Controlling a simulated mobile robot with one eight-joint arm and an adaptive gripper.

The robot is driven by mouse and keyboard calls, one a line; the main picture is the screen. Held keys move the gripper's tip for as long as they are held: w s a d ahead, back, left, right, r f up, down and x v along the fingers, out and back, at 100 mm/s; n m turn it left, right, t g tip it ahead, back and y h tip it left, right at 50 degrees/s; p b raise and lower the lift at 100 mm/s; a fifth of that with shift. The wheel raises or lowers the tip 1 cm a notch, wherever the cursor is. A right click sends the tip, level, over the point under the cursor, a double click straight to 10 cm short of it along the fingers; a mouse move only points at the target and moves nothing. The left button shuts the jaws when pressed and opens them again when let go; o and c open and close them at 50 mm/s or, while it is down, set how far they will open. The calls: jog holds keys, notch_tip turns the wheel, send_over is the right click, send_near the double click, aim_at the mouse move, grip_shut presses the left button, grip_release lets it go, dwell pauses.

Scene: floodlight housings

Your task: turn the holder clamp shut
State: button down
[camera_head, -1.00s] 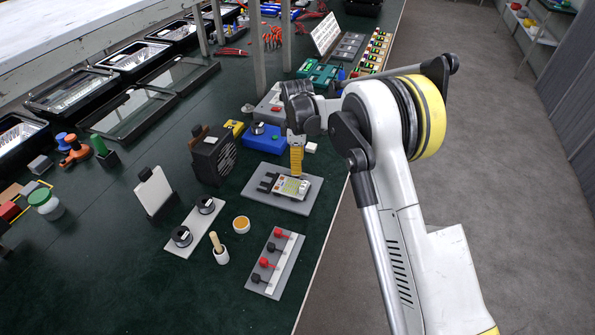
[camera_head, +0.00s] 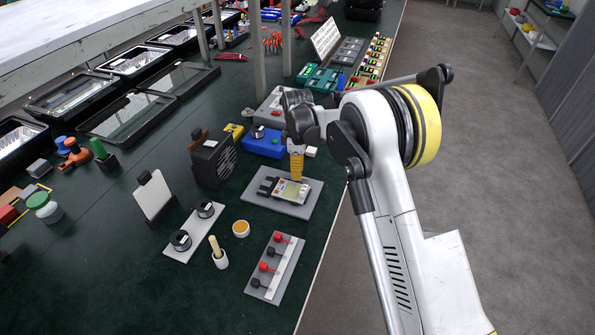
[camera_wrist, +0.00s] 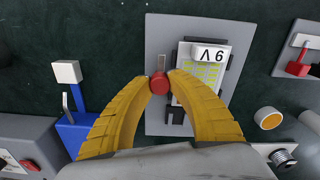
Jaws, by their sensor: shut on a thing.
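The holder is a grey plate (camera_head: 297,210) near the table's right edge, bearing a pale unit with a black forked part at its left end. A metal lever with a red knob (camera_wrist: 159,86), which looks like the clamp handle, stands along one side. My gripper (camera_wrist: 159,79) has its yellow fingertips shut on the red knob. In the head view my gripper (camera_head: 297,178) points down over the holder; its fingertips and the knob are hard to make out there.
A blue box (camera_head: 263,143) and a black speaker-like box (camera_head: 214,160) stand close behind and left. A plate with red and black levers (camera_head: 274,265), a small orange-topped cup (camera_head: 241,229) and a plate with two spools (camera_head: 195,228) lie in front. Bare table shows between them.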

jog(key=shift+m, duration=0.3)
jog(key=m, duration=0.3)
jog(key=shift+m+p, duration=0.4)
jog(key=m, duration=0.4)
jog(key=shift+m, duration=0.3)
jog(key=m, duration=0.4)
jog(key=shift+p, duration=0.4)
jog(key=m, duration=0.4)
jog(key=shift+m, duration=0.3)
jog(key=c, duration=1.2)
grip_release()
